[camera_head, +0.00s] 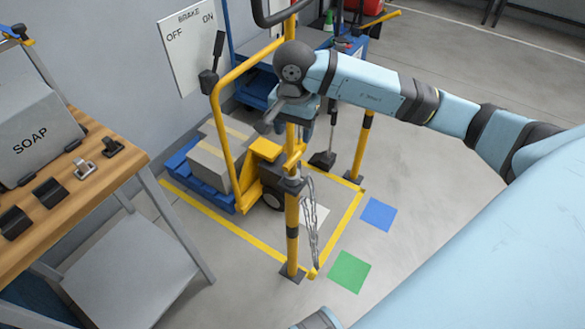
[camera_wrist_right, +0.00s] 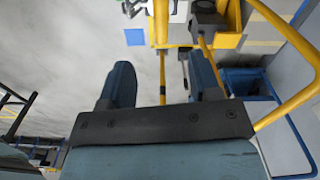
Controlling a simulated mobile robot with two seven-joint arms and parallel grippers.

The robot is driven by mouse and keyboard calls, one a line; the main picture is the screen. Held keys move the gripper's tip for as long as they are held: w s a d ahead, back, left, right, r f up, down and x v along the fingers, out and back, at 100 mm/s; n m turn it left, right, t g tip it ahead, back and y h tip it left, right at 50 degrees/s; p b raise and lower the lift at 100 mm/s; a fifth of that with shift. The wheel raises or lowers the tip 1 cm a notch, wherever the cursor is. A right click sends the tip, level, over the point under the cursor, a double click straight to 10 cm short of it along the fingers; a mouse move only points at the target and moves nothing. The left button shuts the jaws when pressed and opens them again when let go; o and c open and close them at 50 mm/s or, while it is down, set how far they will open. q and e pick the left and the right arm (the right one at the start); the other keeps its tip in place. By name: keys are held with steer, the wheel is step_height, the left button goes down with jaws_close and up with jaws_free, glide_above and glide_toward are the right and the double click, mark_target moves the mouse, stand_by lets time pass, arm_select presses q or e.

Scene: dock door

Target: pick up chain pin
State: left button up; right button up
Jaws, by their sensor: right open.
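A grey chain (camera_head: 312,225) hangs beside the near yellow post (camera_head: 292,235), from near the post's upper part down towards the floor. A small yellow piece (camera_head: 314,273) shows at its lower end; I cannot tell whether it is the chain pin. My right gripper (camera_head: 287,115) is above the chain, near the top of the post, and partly hidden by its own wrist. In the right wrist view the two blue fingers (camera_wrist_right: 161,80) are apart, with nothing held between them. A piece of the chain (camera_wrist_right: 133,8) shows at the top edge there. My left gripper is not seen.
A yellow pallet truck (camera_head: 262,165) with grey boxes (camera_head: 213,160) on a blue pallet stands behind the post. A wooden bench (camera_head: 95,165) with a SOAP box is at the left. Blue (camera_head: 378,214) and green (camera_head: 348,271) floor squares lie on open floor at the right.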

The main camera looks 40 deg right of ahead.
mark_target(292, 158)
steer(key=f, duration=0.4)
steer(key=f+b, duration=0.1)
steer(key=f, duration=0.7)
steer(key=shift+a+b, duration=0.3)
steer(key=shift+b, duration=0.05)
jaws_close()
